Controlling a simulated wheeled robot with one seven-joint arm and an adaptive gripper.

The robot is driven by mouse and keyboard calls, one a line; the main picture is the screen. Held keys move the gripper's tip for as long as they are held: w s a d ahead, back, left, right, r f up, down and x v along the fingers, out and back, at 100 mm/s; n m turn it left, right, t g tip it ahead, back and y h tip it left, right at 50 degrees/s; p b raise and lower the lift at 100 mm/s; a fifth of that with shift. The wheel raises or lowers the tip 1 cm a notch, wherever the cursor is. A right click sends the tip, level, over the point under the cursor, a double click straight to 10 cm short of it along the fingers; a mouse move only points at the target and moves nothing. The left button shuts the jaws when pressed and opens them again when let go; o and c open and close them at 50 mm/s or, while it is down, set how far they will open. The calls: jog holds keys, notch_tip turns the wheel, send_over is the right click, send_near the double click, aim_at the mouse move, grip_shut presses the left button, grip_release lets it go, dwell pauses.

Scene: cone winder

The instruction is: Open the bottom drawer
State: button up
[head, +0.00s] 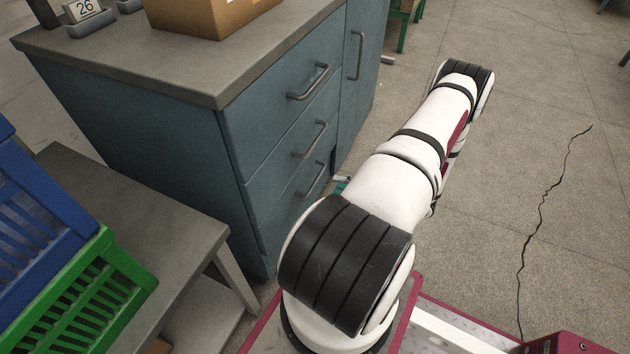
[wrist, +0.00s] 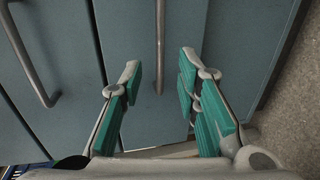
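A blue-grey cabinet (head: 160,125) has a stack of drawers with bar handles in the head view. The bottom drawer (head: 290,207) is closed, and its handle (head: 313,180) is the lowest one. In the wrist view this handle (wrist: 160,45) runs upright between my fingertips, with a gap on each side. My gripper (wrist: 160,70) is open and empty in front of the drawer face. Only a small teal bit of my gripper (head: 342,185) shows in the head view, close to the bottom handle; my arm hides the rest.
The middle handle (head: 310,140) and top handle (head: 308,82) are above, and a tall door (head: 357,75) is to the right. A low grey table (head: 150,225) with blue (head: 35,220) and green (head: 90,300) crates stands at the left. The floor (head: 540,130) at right is clear.

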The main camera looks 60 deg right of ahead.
aim_at(317, 179)
jog(key=b+x, duration=0.1)
jog(key=x, duration=0.7)
jog(key=shift+w+a+b, duration=0.1)
jog(key=shift+w+b, duration=0.3)
jog(key=shift+c, duration=0.2)
grip_shut()
